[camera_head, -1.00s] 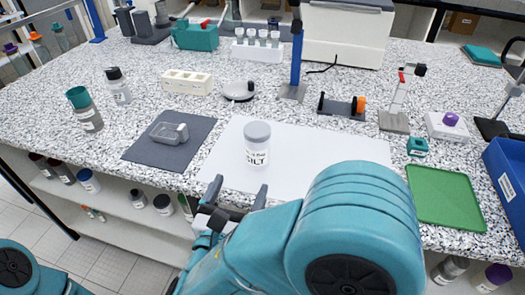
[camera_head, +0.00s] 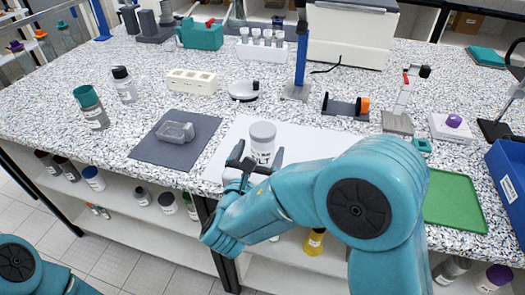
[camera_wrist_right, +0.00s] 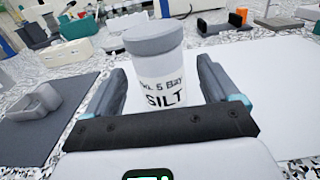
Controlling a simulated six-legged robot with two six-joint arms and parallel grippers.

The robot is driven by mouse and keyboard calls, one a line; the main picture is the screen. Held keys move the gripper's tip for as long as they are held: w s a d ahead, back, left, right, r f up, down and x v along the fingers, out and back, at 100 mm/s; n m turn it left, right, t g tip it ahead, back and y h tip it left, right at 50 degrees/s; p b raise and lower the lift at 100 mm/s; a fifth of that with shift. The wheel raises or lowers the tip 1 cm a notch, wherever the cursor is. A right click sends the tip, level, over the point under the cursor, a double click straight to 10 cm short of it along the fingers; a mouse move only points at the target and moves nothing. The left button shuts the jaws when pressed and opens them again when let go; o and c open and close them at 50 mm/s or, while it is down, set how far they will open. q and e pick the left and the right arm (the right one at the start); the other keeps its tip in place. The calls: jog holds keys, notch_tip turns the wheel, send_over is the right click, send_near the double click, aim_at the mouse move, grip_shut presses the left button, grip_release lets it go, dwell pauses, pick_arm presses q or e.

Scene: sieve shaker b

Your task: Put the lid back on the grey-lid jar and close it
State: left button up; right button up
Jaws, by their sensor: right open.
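The grey-lid jar (camera_head: 262,152) stands upright on the white mat. It is a clear, pale jar labelled "SILT", and it shows large in the right wrist view (camera_wrist_right: 162,82). Its grey lid (camera_head: 263,130) sits on top of it; whether it is fully closed I cannot tell. My right gripper (camera_head: 258,162) is open at the near side of the jar. In the right wrist view its fingers (camera_wrist_right: 162,92) lie to either side of the jar's body, below the lid; contact is not clear. My left gripper is out of view.
The white mat (camera_head: 232,150) has free room. A green tray (camera_head: 455,203) and a blue bin (camera_head: 508,165) are at right. A teal-capped bottle (camera_head: 91,108) stands further left.

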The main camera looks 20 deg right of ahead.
jog(key=p+x, duration=0.1)
jog(key=x, duration=0.4)
jog(key=shift+r, duration=0.1)
dwell(0.3)
jog(key=c, duration=1.1)
